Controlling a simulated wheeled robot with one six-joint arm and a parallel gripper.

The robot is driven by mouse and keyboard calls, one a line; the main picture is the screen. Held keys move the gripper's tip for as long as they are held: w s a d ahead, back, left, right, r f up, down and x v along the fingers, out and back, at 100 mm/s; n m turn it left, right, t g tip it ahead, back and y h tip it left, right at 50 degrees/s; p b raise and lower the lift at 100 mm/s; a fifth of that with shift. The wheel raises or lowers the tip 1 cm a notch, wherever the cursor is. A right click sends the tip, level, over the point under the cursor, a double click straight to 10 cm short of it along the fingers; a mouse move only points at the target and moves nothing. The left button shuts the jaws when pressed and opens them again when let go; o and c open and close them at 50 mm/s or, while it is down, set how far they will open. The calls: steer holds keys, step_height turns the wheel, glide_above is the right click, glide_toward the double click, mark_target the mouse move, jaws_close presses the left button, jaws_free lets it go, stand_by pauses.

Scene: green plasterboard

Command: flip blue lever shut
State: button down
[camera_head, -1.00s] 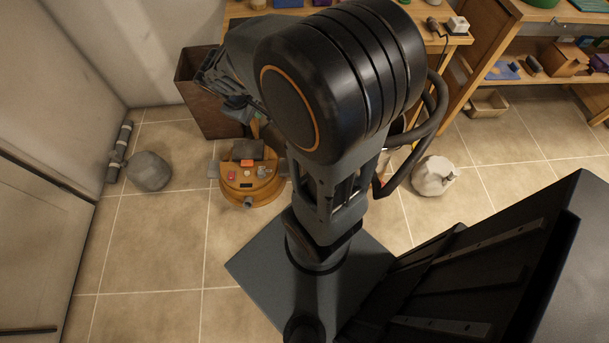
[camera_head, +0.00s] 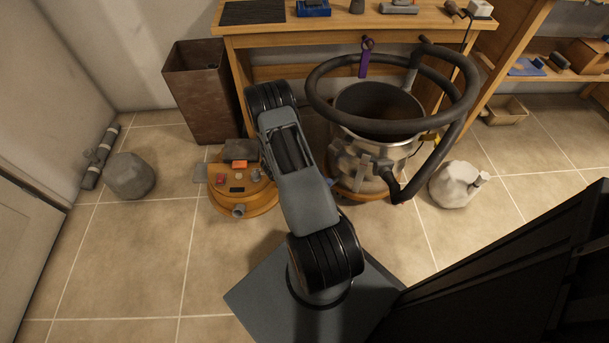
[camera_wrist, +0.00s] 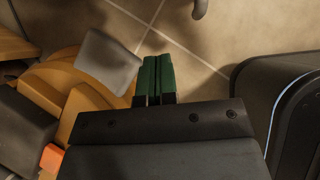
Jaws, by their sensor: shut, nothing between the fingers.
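My gripper (camera_wrist: 158,62) has green fingers pressed together, with nothing between them, in the wrist view. They are above the tiled floor, just right of a grey flap beside the orange machine part (camera_wrist: 88,98). I cannot tell whether they touch the flap. In the head view my gripper cannot be made out. No blue lever shows clearly. A small bluish spot (camera_head: 331,182) shows at the lower left of the metal canister (camera_head: 408,152), but I cannot tell what it is. The round orange machine head (camera_head: 245,204) sits on the floor left of my arm.
A thick black hose (camera_head: 470,85) loops around the canister. A wooden workbench (camera_head: 225,30) stands behind, with a brown bin (camera_head: 195,100) at its left. The front left floor is clear.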

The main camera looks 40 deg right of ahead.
steer(key=d+r+b+x, duration=0.1)
steer(key=b+x, duration=0.3)
steer(key=x, duration=0.8)
steer(key=shift+d+b, duration=0.4)
steer(key=shift+d, duration=0.15)
steer(key=shift+f, duration=0.2)
